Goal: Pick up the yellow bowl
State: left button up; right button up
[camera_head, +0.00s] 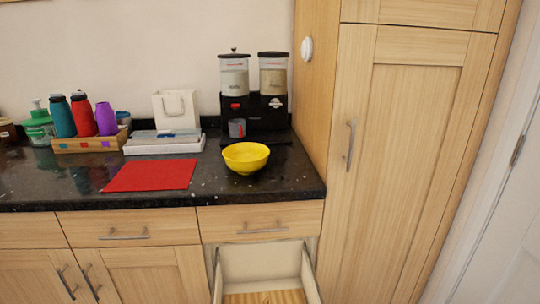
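The yellow bowl (246,158) stands upright on the dark granite counter (270,182), near its front right corner. It looks empty inside. Nothing touches it from above. Neither of my grippers shows in the head view.
A black double dispenser (256,108) stands behind the bowl, with a small grey cup (237,128) at its front. A red mat (152,175) lies to the left. A white tray (164,143), a white bag (176,108) and a bottle box (90,143) stand farther back. A tall cabinet (405,150) bounds the right.

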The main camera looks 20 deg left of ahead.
aim_at(245, 158)
jog(key=i+j, duration=0.1)
jog(key=j, duration=1.1)
jog(key=i+j, duration=0.15)
jog(key=j, duration=0.4)
jog(key=j+u, duration=0.1)
jog(key=j, duration=0.5)
jog(key=i+j, duration=0.15)
jog(key=j, duration=0.45)
